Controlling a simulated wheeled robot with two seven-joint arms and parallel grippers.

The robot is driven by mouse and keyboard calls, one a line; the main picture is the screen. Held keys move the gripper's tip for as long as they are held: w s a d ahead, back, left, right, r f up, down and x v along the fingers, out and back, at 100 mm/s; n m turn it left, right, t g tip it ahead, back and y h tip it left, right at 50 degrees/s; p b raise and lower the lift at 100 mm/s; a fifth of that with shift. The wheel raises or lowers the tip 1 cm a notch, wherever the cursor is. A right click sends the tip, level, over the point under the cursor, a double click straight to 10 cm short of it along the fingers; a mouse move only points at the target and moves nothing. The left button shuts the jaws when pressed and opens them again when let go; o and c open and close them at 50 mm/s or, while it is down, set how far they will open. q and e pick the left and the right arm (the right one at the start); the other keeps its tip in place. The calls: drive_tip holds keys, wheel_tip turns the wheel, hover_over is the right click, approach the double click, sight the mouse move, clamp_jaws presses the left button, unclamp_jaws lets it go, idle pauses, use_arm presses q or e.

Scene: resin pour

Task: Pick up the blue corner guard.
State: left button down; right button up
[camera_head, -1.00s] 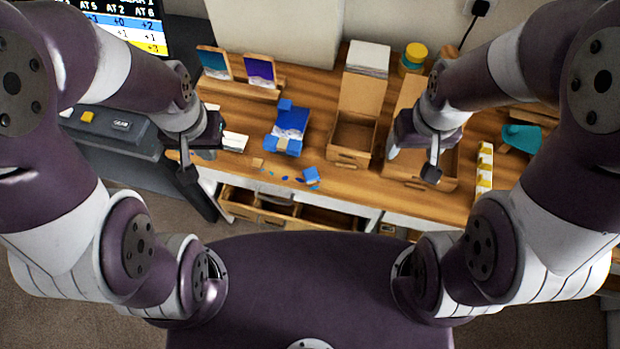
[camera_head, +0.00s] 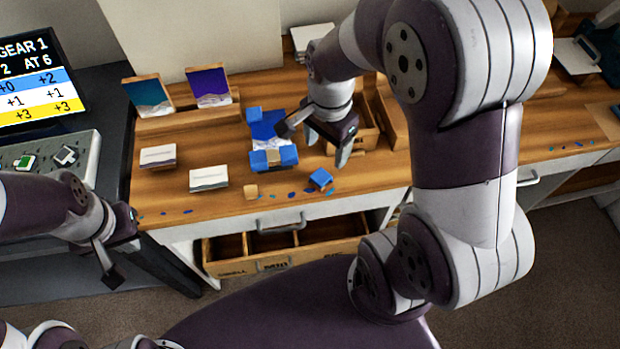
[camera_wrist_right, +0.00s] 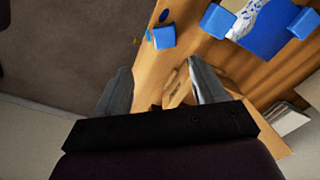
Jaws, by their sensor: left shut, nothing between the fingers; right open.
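A loose blue corner guard (camera_head: 320,179) lies on the wooden table near its front edge. It also shows in the right wrist view (camera_wrist_right: 164,37). My right gripper (camera_head: 312,144) is open and empty above the table, near the panel's right side. In the wrist view the loose guard is beyond its fingertips (camera_wrist_right: 160,68), not between them. My left gripper (camera_head: 113,279) is shut and empty, off the table at lower left.
Two card stacks (camera_head: 208,178) stand left of the panel. A wooden box (camera_head: 366,130) is behind my right gripper. An open drawer (camera_head: 285,250) sticks out below the table front.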

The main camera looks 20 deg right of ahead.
sight(323, 175)
drive_tip(key=f, duration=0.4)
drive_tip(key=f+b, duration=0.1)
drive_tip(key=f, duration=0.3)
drive_tip(key=w+f, duration=0.1)
drive_tip(key=f, duration=0.3)
drive_tip(key=shift+f, duration=0.2)
drive_tip(key=c, duration=1.1)
